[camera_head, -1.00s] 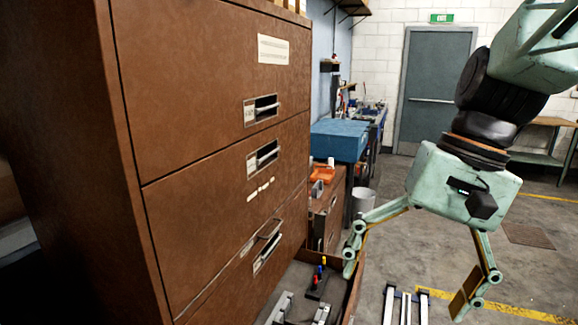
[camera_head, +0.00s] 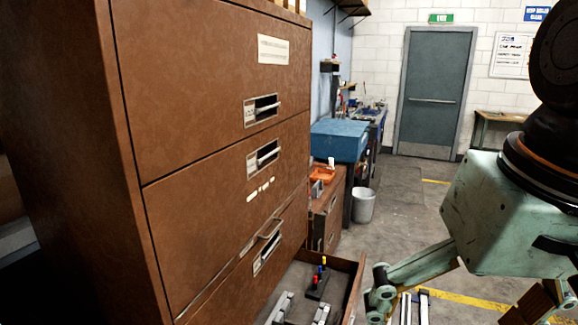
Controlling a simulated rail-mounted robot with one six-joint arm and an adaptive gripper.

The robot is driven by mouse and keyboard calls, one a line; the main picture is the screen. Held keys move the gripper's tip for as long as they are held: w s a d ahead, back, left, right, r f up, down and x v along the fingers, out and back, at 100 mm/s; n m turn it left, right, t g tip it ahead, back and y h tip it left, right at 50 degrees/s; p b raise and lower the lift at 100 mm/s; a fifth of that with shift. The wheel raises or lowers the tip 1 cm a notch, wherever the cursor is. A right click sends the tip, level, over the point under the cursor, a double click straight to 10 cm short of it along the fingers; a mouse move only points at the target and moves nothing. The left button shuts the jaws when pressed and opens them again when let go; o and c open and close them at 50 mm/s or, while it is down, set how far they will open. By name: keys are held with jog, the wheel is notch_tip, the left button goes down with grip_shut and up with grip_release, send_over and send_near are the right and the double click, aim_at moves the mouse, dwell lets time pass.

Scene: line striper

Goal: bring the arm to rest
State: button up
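My gripper (camera_head: 452,306), pale green with black joints, is at the lower right of the head view, close to the camera. Its two fingers are spread wide and I see nothing between them but floor and white rails behind. The right finger is partly cut off by the picture's edge. My arm rises out of view at the right. The gripper appears just right of an open drawer (camera_head: 352,290) low on the brown cabinet (camera_head: 215,150); I cannot tell how far apart they are.
The drawer holds a dark block with coloured pieces (camera_head: 318,282) and grey metal parts. Open floor leads to a grey door (camera_head: 437,90).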

jog(key=shift+s+d+r+n+t+h, duration=0.15)
jog(key=shift+s+d+t, duration=0.1)
jog(key=shift+s, duration=0.3)
jog(key=shift+s+d+r+n+t+h, duration=0.1)
jog(key=shift+s+n+t, duration=0.1)
jog(key=shift+s, duration=0.4)
jog(key=shift+s+d+r+n+t+h, duration=0.15)
jog(key=shift+s+d+t, duration=0.1)
jog(key=shift+s, duration=0.3)
jog(key=shift+f, duration=0.1)
jog(key=shift+a, duration=0.2)
